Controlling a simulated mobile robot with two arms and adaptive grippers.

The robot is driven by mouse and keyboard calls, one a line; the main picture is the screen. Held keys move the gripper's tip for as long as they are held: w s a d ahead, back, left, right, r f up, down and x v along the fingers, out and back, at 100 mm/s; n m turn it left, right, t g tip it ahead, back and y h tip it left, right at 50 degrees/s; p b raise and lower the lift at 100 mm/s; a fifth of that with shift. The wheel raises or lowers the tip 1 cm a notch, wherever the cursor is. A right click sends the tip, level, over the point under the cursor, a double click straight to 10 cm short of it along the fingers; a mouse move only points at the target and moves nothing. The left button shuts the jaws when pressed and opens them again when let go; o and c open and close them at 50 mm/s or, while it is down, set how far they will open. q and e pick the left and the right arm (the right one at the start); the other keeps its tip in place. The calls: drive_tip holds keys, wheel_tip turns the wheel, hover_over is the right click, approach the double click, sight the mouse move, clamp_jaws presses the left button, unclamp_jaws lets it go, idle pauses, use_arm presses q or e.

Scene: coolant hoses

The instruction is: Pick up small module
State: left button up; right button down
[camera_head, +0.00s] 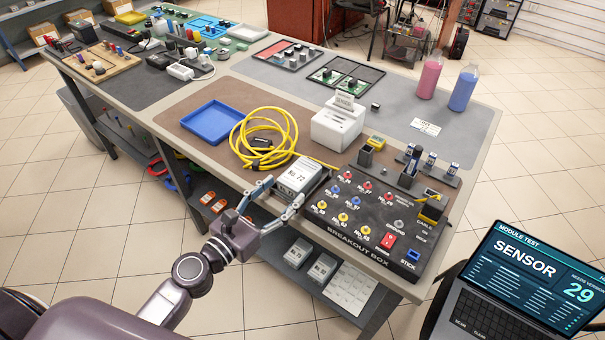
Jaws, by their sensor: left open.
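A small white and grey module (298,174) with a label reading "No. 72" sits at the near edge of the workbench (223,160), in a dark holder left of the black breakout box (372,215). My left gripper (285,190) is open at its near end. One finger is on the left of the module and the other on the right near corner. I cannot tell whether the fingers touch it. My right gripper is not in view.
A coiled yellow cable (264,138) lies just behind the module, with a blue tray (212,122) to its left. Pink (430,77) and blue (463,89) bottles stand at the far right. A laptop (525,285) is at the lower right.

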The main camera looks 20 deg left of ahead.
sight(301, 171)
use_arm(q)
drive_tip(key=x, duration=0.3)
drive_tip(key=shift+w+p, duration=0.35)
drive_tip(key=shift+p, duration=0.05)
drive_tip(key=shift+f+p+x, duration=0.15)
drive_tip(key=shift+p+x, duration=0.05)
drive_tip(key=shift+x, duration=1.1)
drive_tip(key=shift+f+p+x, duration=0.1)
drive_tip(key=shift+p+x, duration=0.1)
drive_tip(key=shift+x, duration=1.15)
drive_tip(key=shift+c, duration=0.3)
drive_tip(key=shift+c, duration=1.2)
drive_tip(key=shift+a+r, duration=0.1)
drive_tip(key=c, duration=1)
wheel_tip(301, 171, up, 20)
drive_tip(key=p, duration=1.8)
